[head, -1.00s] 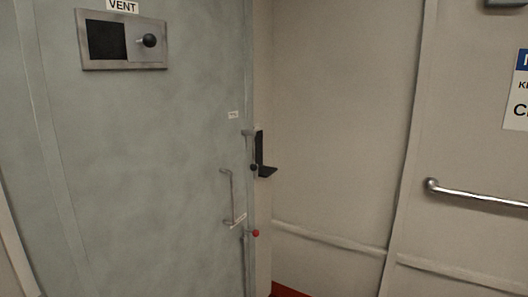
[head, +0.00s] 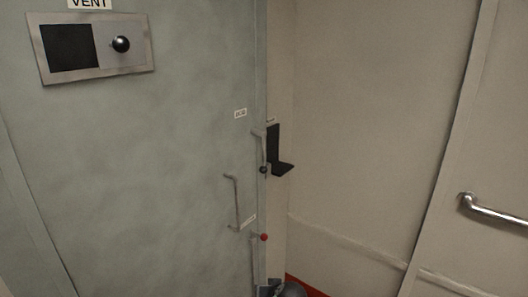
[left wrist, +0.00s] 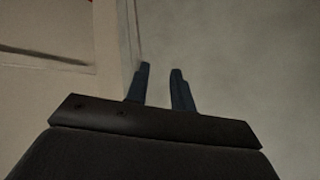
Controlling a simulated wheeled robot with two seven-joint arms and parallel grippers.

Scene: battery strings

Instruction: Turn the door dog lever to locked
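A slim lever with a black knob (head: 264,170) hangs down at the right edge of the grey-green door (head: 150,170), beside a black angled bracket (head: 275,150). A red knob (head: 263,237) sits lower on the same edge. The small labels are too small to read, so I cannot tell for certain which is the dog lever. My left gripper (head: 270,291) appears at the bottom of the head view, below the red knob and apart from both knobs. In the left wrist view its fingers (left wrist: 160,70) are parted, with nothing between them. My right gripper is out of view.
A pull handle (head: 237,202) stands out from the door left of the knobs. A vent panel (head: 95,48) with a black ball knob is at upper left. A metal rail (head: 490,211) is on the right wall. The wall between (head: 365,130) is bare.

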